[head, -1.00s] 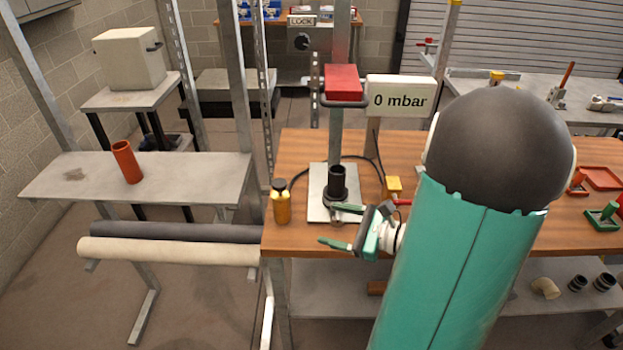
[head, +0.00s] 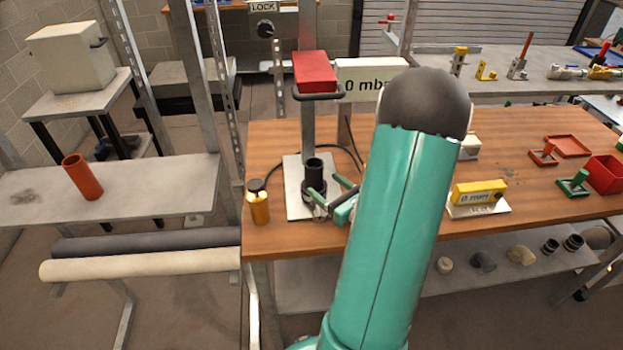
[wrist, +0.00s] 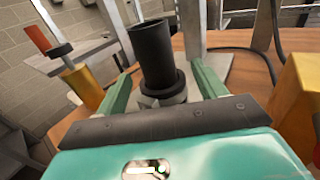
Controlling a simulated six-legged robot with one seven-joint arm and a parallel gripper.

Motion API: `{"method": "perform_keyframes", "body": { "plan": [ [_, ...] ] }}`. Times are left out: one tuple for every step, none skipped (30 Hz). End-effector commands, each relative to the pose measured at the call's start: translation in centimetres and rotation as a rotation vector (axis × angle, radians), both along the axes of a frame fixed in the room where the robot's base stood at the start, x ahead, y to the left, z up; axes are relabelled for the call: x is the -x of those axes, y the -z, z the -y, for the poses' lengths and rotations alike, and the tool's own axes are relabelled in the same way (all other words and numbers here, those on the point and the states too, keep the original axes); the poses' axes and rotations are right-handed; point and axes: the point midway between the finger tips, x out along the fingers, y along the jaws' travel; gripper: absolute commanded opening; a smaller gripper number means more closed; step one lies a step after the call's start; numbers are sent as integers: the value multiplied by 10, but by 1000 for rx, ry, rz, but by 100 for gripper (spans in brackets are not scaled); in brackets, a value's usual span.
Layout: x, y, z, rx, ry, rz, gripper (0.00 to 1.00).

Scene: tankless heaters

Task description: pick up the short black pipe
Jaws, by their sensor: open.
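The short black pipe (head: 314,172) stands upright in a dark collar on the light metal base plate (head: 294,204) of the press stand on the wooden bench. In the wrist view the black pipe (wrist: 154,52) rises between the two green fingers of my gripper (wrist: 158,90). My gripper (head: 330,190) is open, with one finger on each side of the pipe's lower part and collar. I cannot tell whether either finger touches it.
A yellow bottle (head: 258,203) stands just left of the plate. The red press head (head: 315,71) hangs above the pipe. An orange pipe (head: 82,177) stands on the left shelf. A yellow gauge (head: 478,192) sits on the bench to the right.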

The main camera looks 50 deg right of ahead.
Motion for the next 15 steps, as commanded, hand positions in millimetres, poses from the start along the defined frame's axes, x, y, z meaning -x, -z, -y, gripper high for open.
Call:
{"method": "perform_keyframes", "body": {
  "plan": [
    [-8,0,-1,-1,-4,1,70],
    [-11,0,-1,-1,-5,1,70],
    [-15,0,0,-1,-4,1,70],
    [-17,0,0,-1,-4,1,70],
    [-19,0,0,-1,-4,1,70],
    [-21,0,0,-1,-5,1,70],
    [-24,0,0,-1,-6,1,70],
    [-26,0,0,-1,-7,1,70],
    [-31,0,0,-1,-7,2,70],
    [-35,0,0,-1,-7,2,70],
    [-41,0,0,0,-8,1,70],
    [-48,0,1,0,-9,2,70],
    [-53,0,1,-1,-9,2,70],
    [-58,0,2,-1,-8,1,70],
    [-64,0,3,0,-9,1,70]
  ]
}}
